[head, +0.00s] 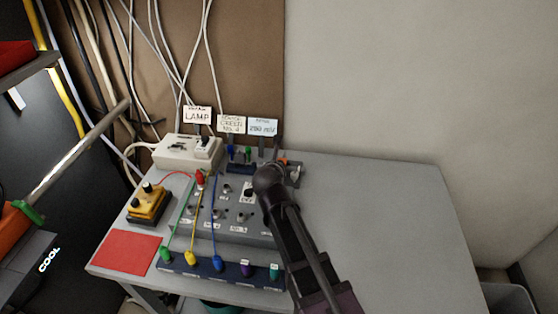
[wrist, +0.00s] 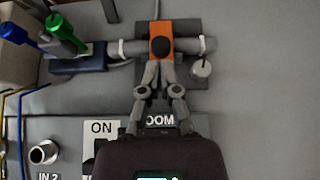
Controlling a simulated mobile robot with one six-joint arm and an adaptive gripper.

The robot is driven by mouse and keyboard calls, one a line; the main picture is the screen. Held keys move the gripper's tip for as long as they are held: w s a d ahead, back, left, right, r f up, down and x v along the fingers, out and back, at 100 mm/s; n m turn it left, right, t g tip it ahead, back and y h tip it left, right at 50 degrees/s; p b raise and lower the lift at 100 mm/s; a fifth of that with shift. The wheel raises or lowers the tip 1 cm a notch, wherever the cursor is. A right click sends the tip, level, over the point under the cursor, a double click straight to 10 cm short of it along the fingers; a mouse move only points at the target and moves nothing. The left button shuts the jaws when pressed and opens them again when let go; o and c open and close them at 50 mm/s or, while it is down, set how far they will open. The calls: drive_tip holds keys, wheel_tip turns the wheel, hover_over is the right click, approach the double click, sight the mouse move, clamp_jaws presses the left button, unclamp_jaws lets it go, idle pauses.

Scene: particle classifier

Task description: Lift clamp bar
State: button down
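In the wrist view, a grey horizontal bar (wrist: 190,46) lies across a dark grey base (wrist: 181,27), with white bands near both ends. I cannot tell for sure which part is the clamp bar. An orange block (wrist: 160,30) with a round black knob (wrist: 161,47) sits over the middle of the bar. My gripper (wrist: 160,68) points at the block, its fingertips close together at the near side of the knob. I cannot tell whether they touch or hold it. In the head view, my arm hides most of this fixture; a bit of the orange block (head: 283,159) shows.
Left of the fixture stand blue and green plugs (wrist: 52,32). The grey panel (head: 238,216) has switches, sockets and coloured cables. A white power box (head: 180,152) and a yellow box (head: 148,203) stand at left. The table's right side (head: 380,220) is clear.

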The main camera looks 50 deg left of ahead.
drive_tip(key=shift+p+v, duration=1.15)
drive_tip(key=shift+v, duration=1.5)
